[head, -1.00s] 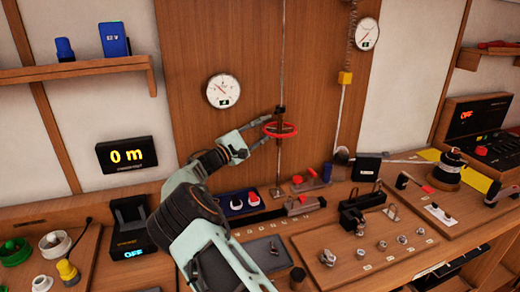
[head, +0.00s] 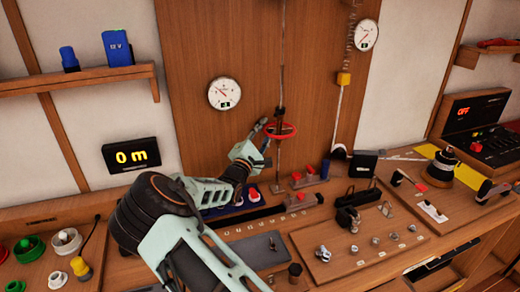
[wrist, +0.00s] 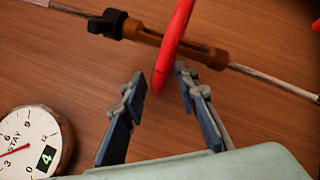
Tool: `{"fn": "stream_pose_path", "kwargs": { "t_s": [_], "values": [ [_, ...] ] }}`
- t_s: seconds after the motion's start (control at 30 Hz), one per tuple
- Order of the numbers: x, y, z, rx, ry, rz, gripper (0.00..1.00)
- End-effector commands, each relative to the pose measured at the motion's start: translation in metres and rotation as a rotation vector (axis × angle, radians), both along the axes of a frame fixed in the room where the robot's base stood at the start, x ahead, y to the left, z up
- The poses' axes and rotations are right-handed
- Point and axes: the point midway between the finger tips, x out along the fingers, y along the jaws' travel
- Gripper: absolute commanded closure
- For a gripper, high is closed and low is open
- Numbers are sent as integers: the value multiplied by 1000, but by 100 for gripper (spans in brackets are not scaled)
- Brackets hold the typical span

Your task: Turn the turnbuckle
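The turnbuckle has a brown body with a red ring handle (head: 283,131) and sits on a thin upright rod before the wood panel. In the wrist view its body (wrist: 205,52) lies across the top, with the red ring (wrist: 172,45) crossing it. My gripper (head: 266,140) is at the ring's left side in the head view. In the wrist view my gripper (wrist: 158,76) is open, with the ring's near edge between its two fingertips. Gaps show on both sides, so it does not grip the ring. A round STAY gauge (wrist: 30,142) reads 4 in green nearby.
The gauge (head: 223,93) hangs on the panel left of the rod. The bench below holds red-handled clamps (head: 310,175) and a board with several metal fittings (head: 340,250). A coiled line and second gauge (head: 366,35) are at right.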

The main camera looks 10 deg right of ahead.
Motion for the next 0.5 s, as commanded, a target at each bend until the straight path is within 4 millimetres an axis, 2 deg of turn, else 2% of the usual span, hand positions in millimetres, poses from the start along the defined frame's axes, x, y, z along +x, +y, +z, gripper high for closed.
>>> {"fn": "stream_pose_path", "kwargs": {
  "t_s": [0.5],
  "values": [
    [-13,1,1,-2,5,241,72]
  ]
}}
